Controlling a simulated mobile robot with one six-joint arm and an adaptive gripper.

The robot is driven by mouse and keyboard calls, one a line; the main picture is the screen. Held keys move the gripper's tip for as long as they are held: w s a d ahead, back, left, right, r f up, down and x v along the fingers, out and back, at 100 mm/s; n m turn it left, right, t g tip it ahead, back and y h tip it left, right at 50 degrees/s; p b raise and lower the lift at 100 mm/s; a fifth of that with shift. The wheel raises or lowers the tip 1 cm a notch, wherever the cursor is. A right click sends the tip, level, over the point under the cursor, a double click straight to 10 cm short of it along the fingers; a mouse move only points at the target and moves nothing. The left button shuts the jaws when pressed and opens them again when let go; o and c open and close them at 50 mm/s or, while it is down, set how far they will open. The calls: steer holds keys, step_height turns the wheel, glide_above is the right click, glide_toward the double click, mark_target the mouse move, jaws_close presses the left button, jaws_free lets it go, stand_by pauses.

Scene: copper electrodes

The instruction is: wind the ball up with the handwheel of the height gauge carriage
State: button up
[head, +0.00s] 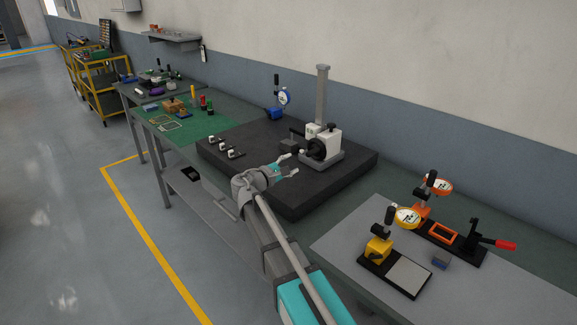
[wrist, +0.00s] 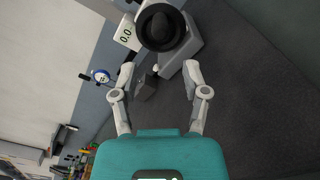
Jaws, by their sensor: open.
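The height gauge stands on the dark granite plate in the head view, with a tall grey column (head: 321,98) and a white carriage (head: 333,141). Its black handwheel (head: 316,150) faces my arm. In the wrist view the handwheel (wrist: 162,27) is at the top, beside a digital display (wrist: 126,33). A small pale ball (wrist: 156,70) shows near a dark grey block (wrist: 146,86); I cannot tell whether they touch. My gripper (head: 291,164) is open and empty, in front of the handwheel and apart from it. In the wrist view its fingers (wrist: 158,68) are spread below the wheel.
The granite plate (head: 270,178) has several small pieces (head: 226,147) at its left. A blue dial gauge stand (head: 276,112) is behind it. At the right, a grey board (head: 345,236) bears yellow (head: 378,248) and orange (head: 421,211) gauge stands. A green mat (head: 180,128) lies left.

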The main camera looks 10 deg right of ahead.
mark_target(307, 155)
steer(key=shift+x, duration=4.25)
steer(key=shift+w+d, duration=0.2)
steer(key=shift+d, duration=0.1)
jaws_close()
